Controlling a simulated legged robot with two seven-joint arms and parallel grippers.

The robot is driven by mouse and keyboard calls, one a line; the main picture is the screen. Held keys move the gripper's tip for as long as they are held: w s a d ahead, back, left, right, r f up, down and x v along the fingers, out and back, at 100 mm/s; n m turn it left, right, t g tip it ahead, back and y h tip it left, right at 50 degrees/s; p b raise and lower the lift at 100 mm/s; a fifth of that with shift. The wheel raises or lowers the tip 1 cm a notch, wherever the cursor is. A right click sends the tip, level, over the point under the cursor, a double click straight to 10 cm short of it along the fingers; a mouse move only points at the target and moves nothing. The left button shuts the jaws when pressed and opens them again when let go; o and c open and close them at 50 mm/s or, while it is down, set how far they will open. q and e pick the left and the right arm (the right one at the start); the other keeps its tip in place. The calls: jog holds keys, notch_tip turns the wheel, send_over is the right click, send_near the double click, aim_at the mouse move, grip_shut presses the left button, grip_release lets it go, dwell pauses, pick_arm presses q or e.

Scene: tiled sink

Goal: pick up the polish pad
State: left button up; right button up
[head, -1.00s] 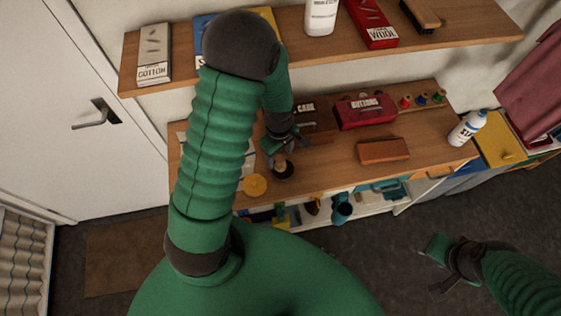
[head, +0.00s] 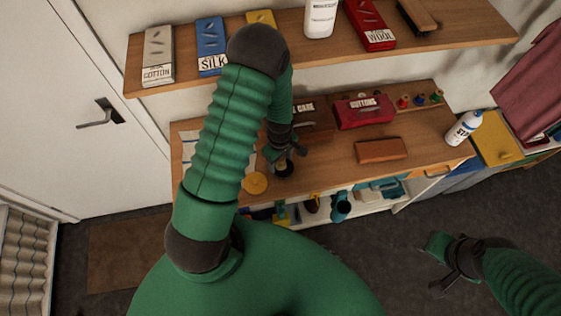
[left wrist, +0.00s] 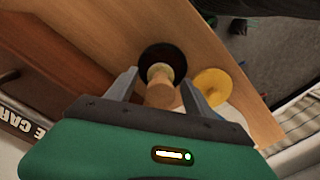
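The polish pad appears to be the round black disc (head: 284,171) with a wooden knob handle, standing near the front edge of the workbench. In the left wrist view the black disc (left wrist: 163,56) lies just beyond the fingertips, and its handle (left wrist: 161,95) is between the two fingers. My left gripper (head: 287,156) is directly over it. In the left wrist view my left gripper (left wrist: 160,74) is open, with gaps beside the handle. My right gripper (head: 440,264) is open and empty over the floor at the lower right.
A yellow disc (head: 255,183) lies just left of the pad. A red buttons box (head: 364,111), a brown block (head: 381,150) and a white bottle (head: 463,128) stand to the right on the bench (head: 330,175). A shelf (head: 290,57) with boxes hangs above.

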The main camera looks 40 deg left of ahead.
pick_arm(q)
jog(key=shift+s+d+f, duration=0.15)
jog(key=shift+s+f, duration=0.05)
jog(key=shift+s, duration=0.2)
grip_shut()
jog(key=shift+w, duration=0.15)
